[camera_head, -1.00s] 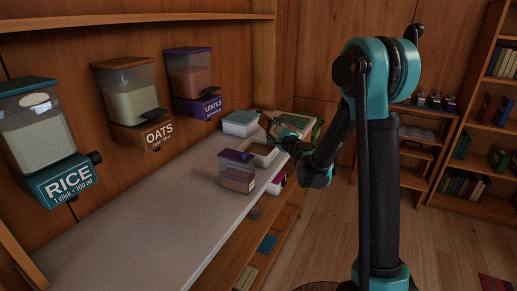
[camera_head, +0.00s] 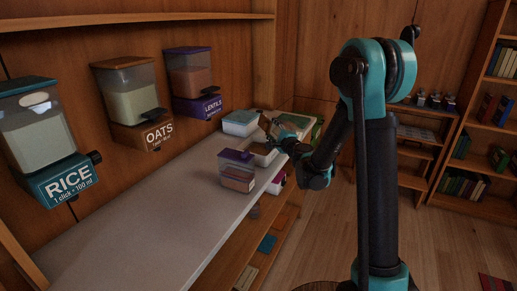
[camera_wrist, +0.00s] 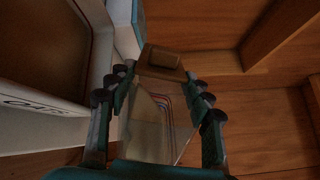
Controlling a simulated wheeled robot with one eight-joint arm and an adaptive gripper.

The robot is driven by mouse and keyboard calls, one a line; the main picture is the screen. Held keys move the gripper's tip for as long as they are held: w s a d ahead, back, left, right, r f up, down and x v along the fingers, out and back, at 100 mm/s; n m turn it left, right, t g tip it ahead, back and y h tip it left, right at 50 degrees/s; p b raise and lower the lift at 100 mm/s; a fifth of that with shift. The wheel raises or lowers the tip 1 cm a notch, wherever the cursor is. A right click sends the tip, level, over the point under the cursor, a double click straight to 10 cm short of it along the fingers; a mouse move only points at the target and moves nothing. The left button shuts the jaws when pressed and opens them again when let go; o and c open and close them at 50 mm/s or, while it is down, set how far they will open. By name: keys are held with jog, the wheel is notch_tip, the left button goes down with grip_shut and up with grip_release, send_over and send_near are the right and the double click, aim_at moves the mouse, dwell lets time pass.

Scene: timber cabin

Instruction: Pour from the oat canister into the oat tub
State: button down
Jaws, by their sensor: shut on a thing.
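My gripper (camera_wrist: 160,105) is shut on the oat canister (camera_wrist: 157,118), a clear box with a brown cap and a pale content low inside, seen between the fingers in the wrist view. In the head view the canister (camera_head: 265,123) is tilted, at the far end of the counter. The oat tub (camera_wrist: 42,118) has a white wall with an OATS label, partly cut off, and stands at the left of the wrist view beside the canister. In the head view the tub (camera_head: 262,159) is below my gripper, partly hidden. I cannot see any oats falling.
A purple-lidded tub (camera_head: 236,170) stands nearer on the counter (camera_head: 150,215). A teal-lidded tub (camera_head: 240,122) is behind the oat tub. Rice (camera_head: 45,140), oats (camera_head: 135,105) and lentils (camera_head: 192,82) dispensers hang on the wall. The near counter is clear.

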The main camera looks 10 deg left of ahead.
jog(key=shift+s+a+r+n, duration=0.25)
jog(key=shift+a+n, duration=0.2)
jog(key=shift+n, duration=0.15)
dwell(0.5)
jog(key=shift+s+d+f+n+p, duration=0.35)
jog(key=shift+s+f+n, duration=0.2)
jog(key=shift+s+n, duration=0.3)
dwell(0.5)
jog(key=shift+w+a+r+n, duration=0.25)
jog(key=shift+w+a+n, duration=0.3)
jog(key=shift+w+n, duration=0.3)
dwell(0.5)
jog(key=shift+s+a+f+n, duration=0.15)
jog(key=shift+s+f+n, duration=0.1)
jog(key=shift+f+n, duration=0.5)
dwell(2.2)
jog(key=shift+s+r+n, duration=0.1)
jog(key=shift+r+n, duration=0.15)
jog(key=shift+n, duration=0.1)
dwell(0.4)
